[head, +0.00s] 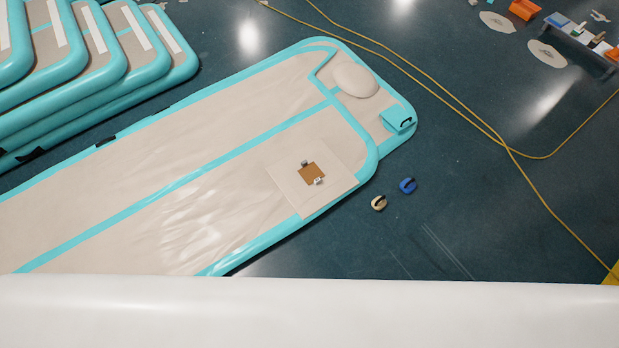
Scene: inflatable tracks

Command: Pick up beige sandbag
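A beige rounded, pillow-like bag (355,80), which looks like the sandbag, lies at the far right end of the long inflatable track (190,140). The track is beige with turquoise edges and a turquoise centre stripe. The bag rests on the beige end section, inside the turquoise rim, and nothing covers it. Neither of my grippers is in view.
A brown square with small clips (311,174) lies on a beige sheet. Yellow cables (509,150) cross at right. Stacked tracks (110,60) stand upper left. A tool tray (580,45) sits upper right.

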